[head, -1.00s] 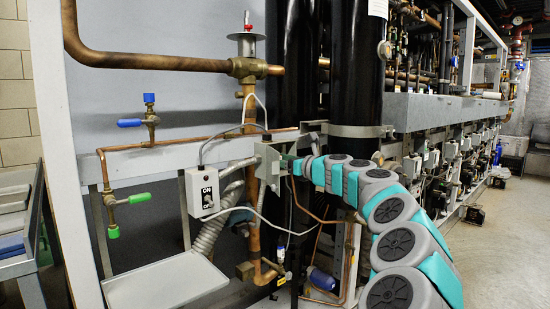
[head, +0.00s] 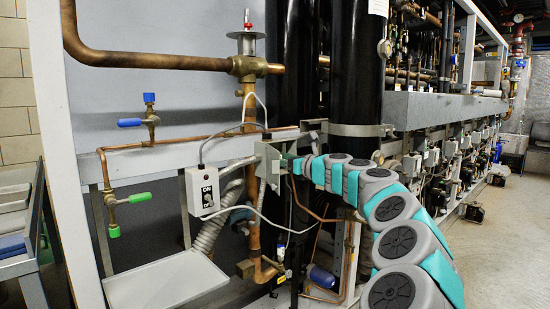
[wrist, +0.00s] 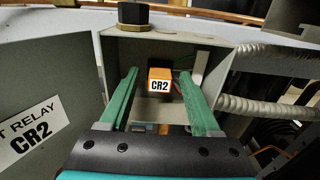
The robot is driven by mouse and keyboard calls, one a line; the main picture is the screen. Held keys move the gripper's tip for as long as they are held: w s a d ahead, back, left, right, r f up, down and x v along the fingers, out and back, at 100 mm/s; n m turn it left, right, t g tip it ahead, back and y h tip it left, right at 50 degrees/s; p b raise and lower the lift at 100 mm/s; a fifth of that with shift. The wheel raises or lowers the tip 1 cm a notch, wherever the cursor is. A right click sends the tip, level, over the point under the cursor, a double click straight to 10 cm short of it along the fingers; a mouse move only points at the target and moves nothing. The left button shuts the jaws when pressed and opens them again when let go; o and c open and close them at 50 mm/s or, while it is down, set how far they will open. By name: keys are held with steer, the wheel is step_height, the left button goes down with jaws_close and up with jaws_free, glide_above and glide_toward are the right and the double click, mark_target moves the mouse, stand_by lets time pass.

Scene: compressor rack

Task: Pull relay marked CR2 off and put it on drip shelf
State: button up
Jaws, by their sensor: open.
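The CR2 relay (wrist: 159,78) is a small orange block with a white "CR2" label, seated inside an open grey metal box (wrist: 215,48) in the wrist view. My gripper (wrist: 160,84) is open, with one green finger on each side of the relay and a visible gap to each. Whether the fingertips reach as far in as the relay is hard to tell. In the head view the box (head: 265,163) is partly hidden by my gripper and arm, and the relay is not visible. The drip shelf (head: 165,282) is the bare, light grey tray at lower left.
The box's open door (wrist: 40,105) carries a CR2 label, left of my gripper. A corrugated conduit (wrist: 270,107) runs on the right. A grey ON/OFF switch box (head: 202,191), cables and copper pipe (head: 253,225) stand between the relay box and the shelf.

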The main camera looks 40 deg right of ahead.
steer(key=shift+c, duration=0.4)
jaws_close()
stand_by(0.7)
steer(key=shift+s, duration=0.15)
steer(key=shift+s+d, duration=0.2)
steer(key=shift+s, duration=2.6)
